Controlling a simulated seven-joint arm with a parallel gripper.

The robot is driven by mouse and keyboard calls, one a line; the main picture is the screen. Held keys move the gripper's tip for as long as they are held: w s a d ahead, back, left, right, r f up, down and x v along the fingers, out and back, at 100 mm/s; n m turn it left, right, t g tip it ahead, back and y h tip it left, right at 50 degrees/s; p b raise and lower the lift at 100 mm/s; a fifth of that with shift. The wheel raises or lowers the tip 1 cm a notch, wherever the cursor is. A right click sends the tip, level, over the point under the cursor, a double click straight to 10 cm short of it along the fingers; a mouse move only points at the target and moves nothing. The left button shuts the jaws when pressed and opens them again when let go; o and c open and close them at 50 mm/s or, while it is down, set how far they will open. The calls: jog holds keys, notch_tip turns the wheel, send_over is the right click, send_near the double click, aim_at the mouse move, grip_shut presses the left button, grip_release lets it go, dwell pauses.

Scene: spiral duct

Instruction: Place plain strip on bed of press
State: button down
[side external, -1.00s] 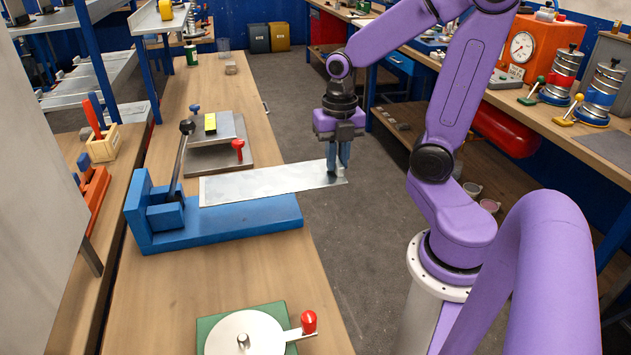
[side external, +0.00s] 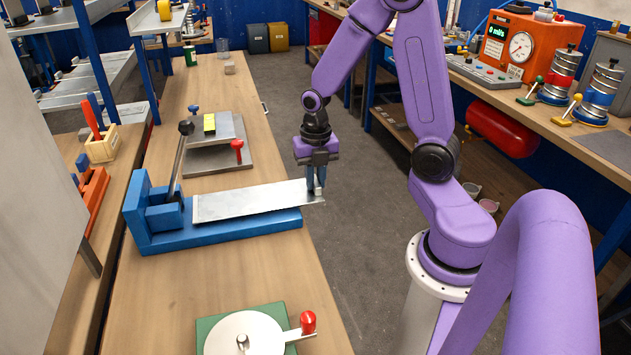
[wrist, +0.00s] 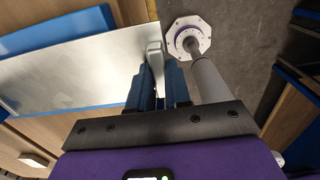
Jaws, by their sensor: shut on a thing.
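The plain strip (side external: 250,201) is a flat, bare metal sheet. My gripper (side external: 316,193) is shut on its right end, with the fingers pointing down. The strip lies over the blue bed of the press (side external: 245,227), roughly along it; I cannot tell whether it touches the bed. The press has a blue block and a dark lever with a round knob (side external: 186,128) at its left end. In the wrist view the strip (wrist: 80,72) reaches left from my fingers (wrist: 157,75), with blue edges of the press showing beyond and below it.
A grey plate tool with a red knob (side external: 237,146) stands behind the press on the wooden bench (side external: 150,290). A green base with a white disc and red handle (side external: 245,330) sits in front. Open floor lies right of the bench.

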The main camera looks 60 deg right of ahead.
jog(key=shift+f, duration=0.65)
jog(key=c, duration=1.1)
grip_release()
notch_tip(320, 180, up, 12)
jog(key=shift+s+a+f+m, duration=0.25)
jog(key=shift+s+a+m, duration=2.25)
jog(key=shift+s, duration=0.45)
jog(key=shift+s+a+f+m, duration=0.25)
jog(key=shift+s+a+m, duration=2.2)
jog(key=shift+s, duration=0.45)
jog(key=shift+s+a+f+m, duration=0.25)
jog(key=shift+s+a+m, duration=2)
jog(key=shift+s+a, duration=0.55)
